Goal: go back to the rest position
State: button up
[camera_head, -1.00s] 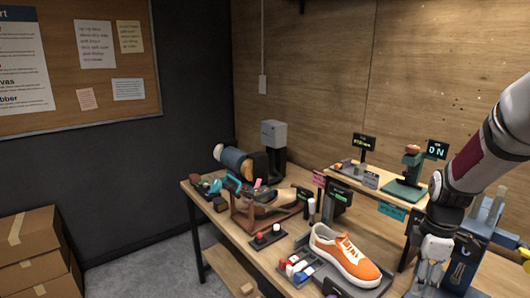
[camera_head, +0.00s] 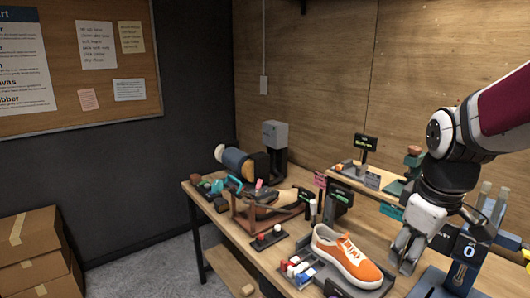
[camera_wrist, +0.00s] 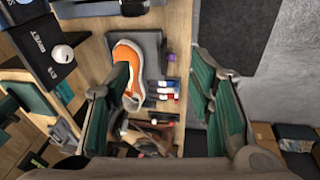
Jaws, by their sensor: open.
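My gripper (camera_head: 406,250) is in the air at the right of the head view, just right of the orange sneaker (camera_head: 352,262). In the wrist view my gripper (camera_wrist: 165,95) has its two green-padded fingers spread wide, with nothing held between them. The orange sneaker (camera_wrist: 128,70) shows below the fingers, partly covered by the left one. It sits on a dark tray (camera_head: 376,290) on the workbench, apart from my gripper.
A raised shelf with small displays (camera_head: 365,143) stands behind. Cardboard boxes (camera_head: 30,240) are at the left. Open air lies above the bench's middle.

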jog(key=s+a+r+m+t, duration=0.1)
jog(key=s+a+r+m, duration=0.2)
jog(key=s, duration=0.3)
jog(key=s+a+r+m+t, duration=0.2)
jog(key=s+a+r+m, duration=0.1)
jog(key=s, duration=0.4)
jog(key=shift+a+m+y, duration=0.4)
jog(key=shift+a, duration=0.5)
